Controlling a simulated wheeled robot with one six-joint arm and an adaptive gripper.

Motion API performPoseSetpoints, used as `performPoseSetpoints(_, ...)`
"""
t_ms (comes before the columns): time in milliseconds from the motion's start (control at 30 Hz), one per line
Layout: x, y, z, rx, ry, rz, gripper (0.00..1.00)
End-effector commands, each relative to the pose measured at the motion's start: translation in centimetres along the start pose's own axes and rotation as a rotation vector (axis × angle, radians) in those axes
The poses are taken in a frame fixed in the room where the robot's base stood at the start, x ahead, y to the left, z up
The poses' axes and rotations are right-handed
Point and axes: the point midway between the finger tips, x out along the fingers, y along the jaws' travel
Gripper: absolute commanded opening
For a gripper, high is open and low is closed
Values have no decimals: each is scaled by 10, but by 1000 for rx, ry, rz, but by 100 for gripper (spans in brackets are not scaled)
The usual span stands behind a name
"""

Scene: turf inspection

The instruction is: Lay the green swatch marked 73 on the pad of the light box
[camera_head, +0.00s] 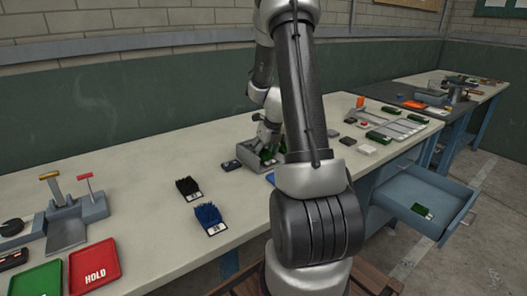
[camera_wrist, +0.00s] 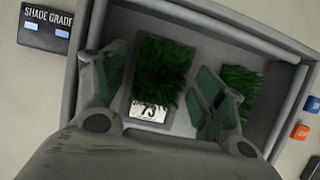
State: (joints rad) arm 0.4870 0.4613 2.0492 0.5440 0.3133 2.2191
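The green swatch marked 73 (camera_wrist: 163,68) lies inside a grey open-topped box (camera_wrist: 225,22), which I take to be the light box, with a "SHADE GRADE" display (camera_wrist: 45,27) beside it. A second green swatch (camera_wrist: 237,86) lies to its right in the same box. My gripper (camera_wrist: 168,82) is open, its fingers reaching into the box on either side of the swatch marked 73, with gaps visible. In the head view my gripper (camera_head: 267,136) is down at the box (camera_head: 246,156), partly hidden by my arm. Whether the swatch rests on a pad is hard to tell.
A black swatch (camera_head: 188,188) and a blue swatch (camera_head: 209,217) lie on the bench, left of my arm. A red HOLD tray (camera_head: 94,268) and a green tray (camera_head: 36,281) are at the front left. An open blue drawer (camera_head: 455,205) juts out at right, holding a green swatch (camera_head: 421,210).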

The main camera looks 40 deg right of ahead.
Motion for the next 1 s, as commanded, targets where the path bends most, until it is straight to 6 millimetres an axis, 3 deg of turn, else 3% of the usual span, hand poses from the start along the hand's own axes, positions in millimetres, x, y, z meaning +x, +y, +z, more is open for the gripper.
performPoseSetpoints(267, -9, 0, 1, 0, -1, 0, 70)
performPoseSetpoints(700, -100, -1, 2, -1, -3, -3, 70)
performPoseSetpoints(867, -118, 0, 1, -4, -1, 0, 70)
performPoseSetpoints(1000, -140, 19, 1, -178, -3, 8, 70)
